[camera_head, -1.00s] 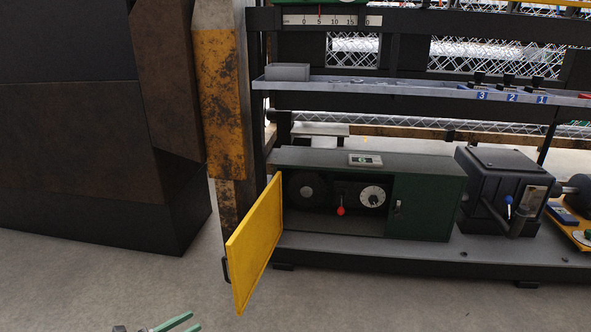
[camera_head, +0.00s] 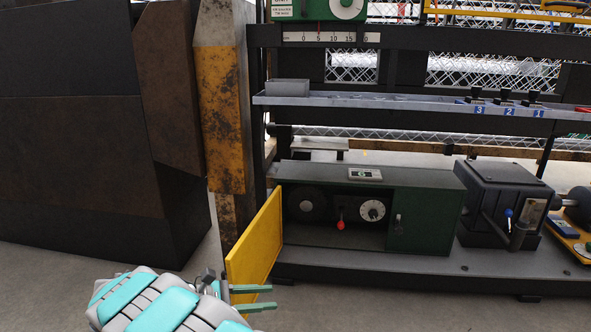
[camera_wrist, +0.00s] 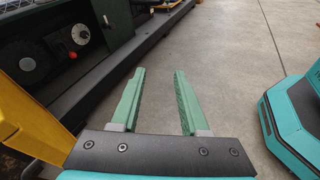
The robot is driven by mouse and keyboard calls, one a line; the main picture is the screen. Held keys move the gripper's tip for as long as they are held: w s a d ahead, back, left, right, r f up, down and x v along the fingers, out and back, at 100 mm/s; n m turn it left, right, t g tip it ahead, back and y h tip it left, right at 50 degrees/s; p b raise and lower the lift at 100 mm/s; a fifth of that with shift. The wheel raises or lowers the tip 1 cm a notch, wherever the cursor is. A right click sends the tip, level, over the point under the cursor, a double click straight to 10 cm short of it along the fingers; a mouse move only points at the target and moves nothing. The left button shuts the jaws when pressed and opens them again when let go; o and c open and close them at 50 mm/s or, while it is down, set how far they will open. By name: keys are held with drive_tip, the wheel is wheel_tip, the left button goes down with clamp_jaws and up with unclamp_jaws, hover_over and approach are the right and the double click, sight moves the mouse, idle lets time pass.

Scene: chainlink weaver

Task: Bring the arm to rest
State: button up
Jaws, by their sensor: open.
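My gripper (camera_head: 262,298) is at the bottom of the head view, in front of the open yellow door (camera_head: 255,242). Its two green fingers stand apart and hold nothing. In the wrist view my gripper (camera_wrist: 158,90) points along the bare floor beside the machine's base. The yellow door is at the left edge of the wrist view (camera_wrist: 25,120). My arm hides the door's lower part in the head view.
A green cabinet (camera_head: 425,215) with a dial and a red knob (camera_head: 340,225) stands on the dark base. A black box with a blue-tipped lever (camera_head: 508,213) stands to its right. A rusty yellow post (camera_head: 222,120) rises at left. Grey floor (camera_wrist: 235,60) is clear.

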drive_tip(key=s+d+r+m+g+y, duration=0.4)
drive_tip(key=s+d, duration=0.3)
drive_tip(key=d, duration=0.5)
drive_tip(key=s+d+r+m+g+y, duration=0.25)
drive_tip(key=s+d+m, duration=0.4)
drive_tip(key=d, duration=0.45)
drive_tip(key=s+f+m+y, duration=0.1)
drive_tip(key=s+m+y, duration=0.75)
drive_tip(key=s, duration=1.25)
wheel_tip(320, 180, up, 13)
drive_tip(key=p, duration=1.3)
drive_tip(key=shift+w+a+m, duration=0.15)
drive_tip(key=shift+w+m, duration=0.1)
drive_tip(key=shift+m, duration=0.05)
drive_tip(key=shift+f, duration=0.1)
